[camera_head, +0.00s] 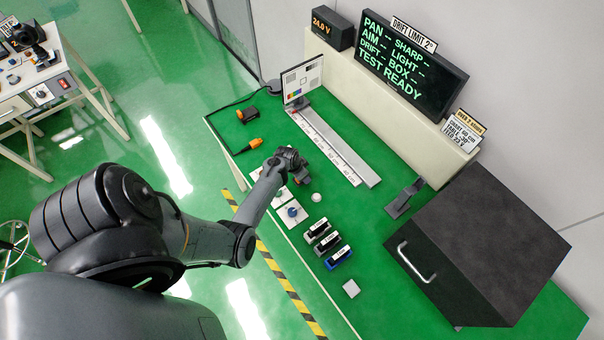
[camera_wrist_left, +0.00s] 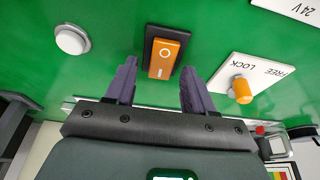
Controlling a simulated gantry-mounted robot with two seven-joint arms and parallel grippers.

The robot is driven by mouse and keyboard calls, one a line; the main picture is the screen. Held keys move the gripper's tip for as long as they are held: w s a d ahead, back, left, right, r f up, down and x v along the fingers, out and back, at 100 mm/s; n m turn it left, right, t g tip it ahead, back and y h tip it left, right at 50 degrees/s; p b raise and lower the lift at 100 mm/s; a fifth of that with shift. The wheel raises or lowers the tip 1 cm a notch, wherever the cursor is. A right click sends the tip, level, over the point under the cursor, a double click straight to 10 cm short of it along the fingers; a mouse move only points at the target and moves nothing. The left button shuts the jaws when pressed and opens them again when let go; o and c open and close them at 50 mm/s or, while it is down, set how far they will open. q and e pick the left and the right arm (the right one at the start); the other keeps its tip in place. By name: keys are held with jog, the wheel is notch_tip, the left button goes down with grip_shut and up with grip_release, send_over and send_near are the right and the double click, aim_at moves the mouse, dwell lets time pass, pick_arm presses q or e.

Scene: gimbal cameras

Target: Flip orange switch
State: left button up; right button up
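The orange rocker switch (camera_wrist_left: 168,57) sits in a black frame on the green bench top in the left wrist view, marked O at the top and I below. I cannot tell which side is pressed. My left gripper (camera_wrist_left: 158,72) is open and empty, its two dark fingers apart in front of the switch, one toward each side. I see no clear contact. In the head view my left gripper (camera_head: 298,170) is over the bench beside the white panels, and it hides the switch there. My right gripper is not in view.
A white round button (camera_wrist_left: 72,40) and a white FREE/LOCK panel (camera_wrist_left: 250,70) with an orange knob (camera_wrist_left: 241,90) flank the switch. A long ruled rail (camera_head: 325,146), several small labelled blocks (camera_head: 327,242) and a large black box (camera_head: 480,250) stand on the bench.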

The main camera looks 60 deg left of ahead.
pick_arm(q)
jog(key=shift+s+r, duration=0.1)
jog(key=shift+r, duration=0.35)
jog(key=p+v, duration=0.1)
jog(key=v, duration=0.9)
jog(key=shift+p, duration=0.35)
